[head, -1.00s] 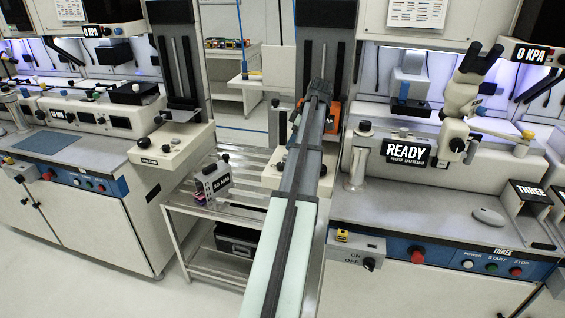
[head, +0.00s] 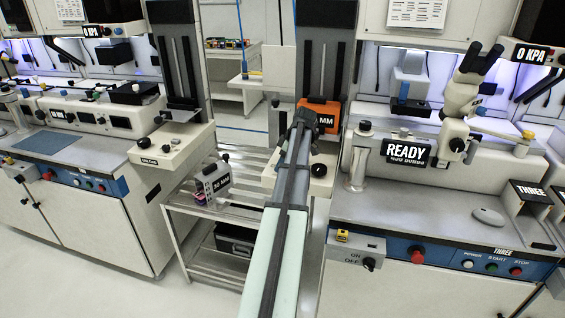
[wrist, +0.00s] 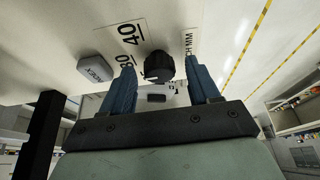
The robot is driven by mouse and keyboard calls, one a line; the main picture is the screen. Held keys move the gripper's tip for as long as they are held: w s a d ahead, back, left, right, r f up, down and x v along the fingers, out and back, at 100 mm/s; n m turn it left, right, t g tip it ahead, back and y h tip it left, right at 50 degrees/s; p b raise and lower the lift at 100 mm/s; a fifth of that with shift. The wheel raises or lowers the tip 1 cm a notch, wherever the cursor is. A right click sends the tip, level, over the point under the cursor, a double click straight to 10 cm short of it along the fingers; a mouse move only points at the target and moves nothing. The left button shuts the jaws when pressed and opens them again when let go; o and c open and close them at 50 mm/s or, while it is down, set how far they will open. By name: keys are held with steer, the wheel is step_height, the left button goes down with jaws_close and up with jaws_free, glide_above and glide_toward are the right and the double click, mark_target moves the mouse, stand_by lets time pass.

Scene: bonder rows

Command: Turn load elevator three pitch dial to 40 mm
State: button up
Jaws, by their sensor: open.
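The pitch dial is a round black knob (wrist: 158,66) on a cream panel in the wrist view. Printed marks 30 and 40 (wrist: 131,31) lie left of it and above, and a label ending in "MM" lies to its right. Which mark it points to cannot be read. My gripper (wrist: 160,65) is open, its two blue fingers apart, with the dial showing between their tips; contact cannot be judged. In the head view a black knob (head: 318,170) shows on the cream base of the middle elevator, right of my arm. My fingers are hidden there.
A grey button marked INDEX (wrist: 95,69) sits left of the dial. An orange block (head: 319,114) is on the elevator column behind my arm.

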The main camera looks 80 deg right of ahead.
steer(key=shift+c, duration=0.4)
steer(key=c, duration=1)
steer(key=shift+o, duration=0.2)
steer(key=m, duration=0.2)
steer(key=m+h, duration=0.1)
steer(key=m, duration=0.1)
steer(key=m+h, duration=0.1)
steer(key=shift+a+m+g, duration=0.25)
steer(key=shift+m+g, duration=0.05)
steer(key=shift+m, duration=0.1)
steer(key=m+h, duration=0.1)
steer(key=m, duration=0.2)
steer(key=m+g, duration=0.1)
steer(key=m, duration=0.2)
steer(key=shift+w+g+h, duration=0.1)
steer(key=shift+g+h, duration=0.2)
steer(key=shift+h, duration=0.1)
steer(key=o, duration=1)
